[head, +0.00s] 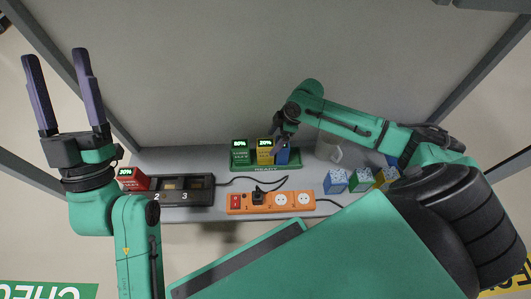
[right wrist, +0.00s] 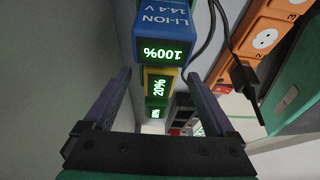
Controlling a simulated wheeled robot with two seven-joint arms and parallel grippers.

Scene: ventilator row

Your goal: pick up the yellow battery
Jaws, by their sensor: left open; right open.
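The yellow battery (head: 265,147) reads 20% and stands on the green tray (head: 258,169) marked READY, between a green battery (head: 240,150) and a blue battery (head: 282,155). My right gripper (head: 285,137) is open above the tray's right part, partly hiding the blue battery. In the right wrist view, the yellow battery (right wrist: 158,82) appears between the open fingers, behind the blue battery (right wrist: 164,35) reading 100%; I cannot tell whether the fingers are level with it. My left gripper (head: 55,55) is open and empty, raised at the left, away from the batteries.
A red battery (head: 132,181) reading 30% sits at the left end of a dark charger (head: 197,197). An orange power strip (head: 271,207) with a black plug lies in front of the tray. Patterned boxes (head: 335,181) and a white item (head: 328,149) stand to the right. A wall rises behind.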

